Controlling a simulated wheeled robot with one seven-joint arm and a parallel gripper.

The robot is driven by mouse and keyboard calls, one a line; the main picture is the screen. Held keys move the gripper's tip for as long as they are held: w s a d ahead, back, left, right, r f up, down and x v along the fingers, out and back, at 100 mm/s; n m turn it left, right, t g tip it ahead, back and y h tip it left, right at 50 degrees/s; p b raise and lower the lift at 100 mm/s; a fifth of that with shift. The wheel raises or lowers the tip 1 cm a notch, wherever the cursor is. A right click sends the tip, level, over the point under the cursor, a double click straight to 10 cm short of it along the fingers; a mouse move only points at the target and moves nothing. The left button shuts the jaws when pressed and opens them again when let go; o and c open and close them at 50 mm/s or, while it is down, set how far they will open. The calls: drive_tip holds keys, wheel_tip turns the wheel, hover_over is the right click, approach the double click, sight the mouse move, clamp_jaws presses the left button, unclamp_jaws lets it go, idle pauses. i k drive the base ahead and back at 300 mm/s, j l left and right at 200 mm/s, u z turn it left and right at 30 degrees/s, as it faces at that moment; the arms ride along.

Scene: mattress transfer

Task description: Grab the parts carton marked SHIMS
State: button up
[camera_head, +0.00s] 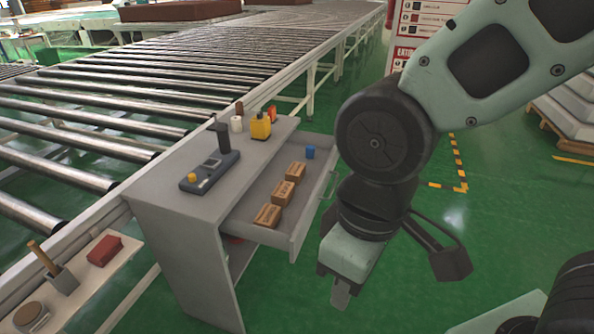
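Three small brown cartons lie in a row inside the open drawer (252,206) of a grey cabinet: a far one (297,171), a middle one (283,193) and a near one (268,216). Each has dark marking on it, too small to read, so I cannot tell which is marked SHIMS. My gripper (341,296) points down over the floor, to the right of the drawer and apart from it. Only one finger shows clearly, so whether it is open or shut is unclear. No carton shows at its tip.
A small blue object (310,152) stands in the drawer's far end. The cabinet top (190,218) holds a dark device (210,171), a yellow container (260,127) and small items. A roller conveyor (110,100) runs along the left. Green floor is clear right of the drawer.

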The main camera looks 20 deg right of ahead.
sight(269, 217)
drive_tip(key=u, duration=0.5)
drive_tip(key=i+l+u, duration=0.15)
drive_tip(key=l+u, duration=0.5)
drive_tip(key=i+l+u, duration=0.1)
drive_tip(key=l+u, duration=0.35)
drive_tip(key=l, duration=0.95)
drive_tip(key=l+u, duration=0.15)
drive_tip(key=l, duration=0.9)
drive_tip(key=l+u, duration=0.1)
drive_tip(key=l, duration=0.95)
drive_tip(key=k, duration=0.05)
